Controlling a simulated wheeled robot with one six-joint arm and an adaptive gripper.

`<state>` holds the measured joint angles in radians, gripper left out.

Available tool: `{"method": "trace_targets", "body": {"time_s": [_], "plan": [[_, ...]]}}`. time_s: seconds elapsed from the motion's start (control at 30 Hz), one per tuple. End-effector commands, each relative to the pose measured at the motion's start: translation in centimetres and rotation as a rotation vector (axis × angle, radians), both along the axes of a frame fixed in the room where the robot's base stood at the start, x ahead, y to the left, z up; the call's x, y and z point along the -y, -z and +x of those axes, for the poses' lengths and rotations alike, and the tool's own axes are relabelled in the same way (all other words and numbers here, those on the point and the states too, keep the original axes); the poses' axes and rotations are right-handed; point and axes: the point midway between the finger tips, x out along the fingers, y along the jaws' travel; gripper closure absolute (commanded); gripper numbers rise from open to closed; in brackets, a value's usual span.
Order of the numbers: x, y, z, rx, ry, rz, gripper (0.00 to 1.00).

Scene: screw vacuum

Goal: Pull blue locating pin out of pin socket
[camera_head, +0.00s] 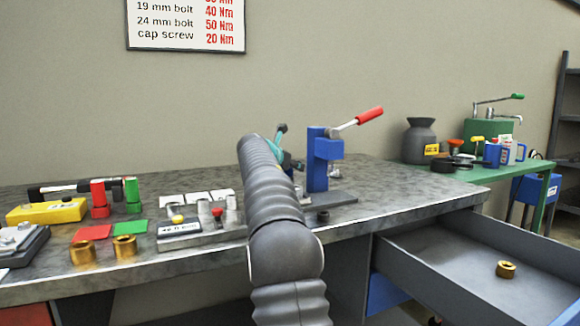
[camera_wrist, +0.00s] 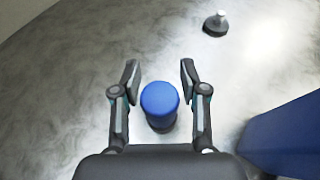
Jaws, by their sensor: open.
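The blue locating pin (camera_wrist: 160,100) stands in the middle of the wrist view, its round blue top facing the camera. A dark ring at its foot looks like the pin socket (camera_wrist: 163,128), mostly hidden beneath it. My gripper (camera_wrist: 160,68) is open, with one finger on each side of the pin and a visible gap on both sides. In the head view my arm covers the pin and most of the gripper.
A blue press (camera_head: 318,165) with a red-handled lever stands beside my gripper; its blue body (camera_wrist: 285,138) fills the wrist view's lower right. A small dark-based post (camera_wrist: 216,23) stands farther off. An open drawer (camera_head: 440,255) holds a brass nut (camera_head: 506,269).

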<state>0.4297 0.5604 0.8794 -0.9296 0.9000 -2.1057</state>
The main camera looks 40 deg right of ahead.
Motion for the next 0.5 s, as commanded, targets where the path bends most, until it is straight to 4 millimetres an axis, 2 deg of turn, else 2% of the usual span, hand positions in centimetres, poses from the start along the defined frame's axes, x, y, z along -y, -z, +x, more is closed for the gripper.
{"method": "trace_targets", "body": {"time_s": [0.13, 0.3, 0.5], "plan": [[-0.01, -0.03, -0.01, 0.000, 0.000, 0.000, 0.57], [-0.01, -0.03, -0.03, 0.000, 0.000, 0.000, 0.99], [-0.02, -0.05, -0.03, 0.000, 0.000, 0.000, 1.00]]}}
